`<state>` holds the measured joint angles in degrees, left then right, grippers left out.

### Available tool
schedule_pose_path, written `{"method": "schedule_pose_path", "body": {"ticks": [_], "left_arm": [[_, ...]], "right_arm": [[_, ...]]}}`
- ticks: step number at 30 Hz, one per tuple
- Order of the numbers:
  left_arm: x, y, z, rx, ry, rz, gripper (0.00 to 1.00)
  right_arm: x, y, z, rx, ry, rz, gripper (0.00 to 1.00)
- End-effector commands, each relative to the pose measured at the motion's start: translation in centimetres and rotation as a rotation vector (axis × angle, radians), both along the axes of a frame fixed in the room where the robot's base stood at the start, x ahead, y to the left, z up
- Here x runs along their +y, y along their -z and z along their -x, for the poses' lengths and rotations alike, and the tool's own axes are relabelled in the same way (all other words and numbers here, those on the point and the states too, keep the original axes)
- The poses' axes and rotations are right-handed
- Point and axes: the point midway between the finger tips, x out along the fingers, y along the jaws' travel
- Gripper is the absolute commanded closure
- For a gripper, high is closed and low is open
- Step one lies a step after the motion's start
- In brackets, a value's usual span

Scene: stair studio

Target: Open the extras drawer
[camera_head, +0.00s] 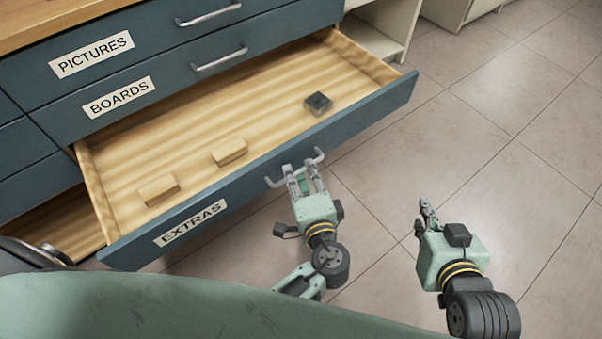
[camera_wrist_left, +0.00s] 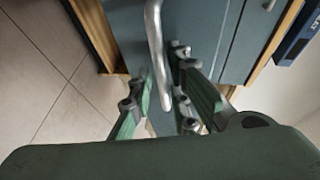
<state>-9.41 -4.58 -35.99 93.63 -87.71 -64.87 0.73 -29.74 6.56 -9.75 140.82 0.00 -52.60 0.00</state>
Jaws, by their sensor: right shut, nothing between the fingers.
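The extras drawer (camera_head: 193,222) is pulled well out of the blue cabinet, its label on the front panel. Its bar handle (camera_head: 273,182) is on the front and also shows in the left wrist view (camera_wrist_left: 155,35). My left gripper (camera_head: 302,172) is at this handle, with its fingers spread apart. In the left wrist view the bar runs between the fingers (camera_wrist_left: 162,75); I cannot tell whether they touch it. My right gripper (camera_head: 427,205) is shut and empty, over the floor to the right, clear of the drawer.
Two light wooden blocks (camera_head: 229,151) (camera_head: 158,190) and a dark-topped block (camera_head: 318,103) lie in the open drawer. Above are the shut boards drawer (camera_head: 160,95) and pictures drawer (camera_head: 130,40). A pale shelf unit (camera_head: 385,30) stands behind. The tiled floor (camera_head: 500,120) at right is clear.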

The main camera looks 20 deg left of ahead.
Motion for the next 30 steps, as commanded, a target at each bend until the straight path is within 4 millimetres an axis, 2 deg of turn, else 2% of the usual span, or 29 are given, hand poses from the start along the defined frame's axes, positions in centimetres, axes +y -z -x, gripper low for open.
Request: {"method": "schedule_pose_path", "body": {"ticks": [6,10,22,30], "left_arm": [[-0.1,-0.1,0.0,-0.003,0.001,0.001,0.83],[-0.7,-0.3,0.9,-0.002,0.002,0.003,0.83],[-4.5,-1.7,7.9,0.002,0.002,0.003,0.83],[-5.7,-2.3,10.1,-0.001,0.0,0.0,0.83]], "right_arm": [[-0.1,-0.2,-0.2,-0.005,0.003,0.0,1.0],[-0.1,-0.2,-0.1,-0.004,0.002,0.001,1.0],[-0.1,-0.1,0.0,-0.001,0.002,0.001,1.0],[-0.1,0.0,0.0,0.0,0.002,0.001,1.0]]}}
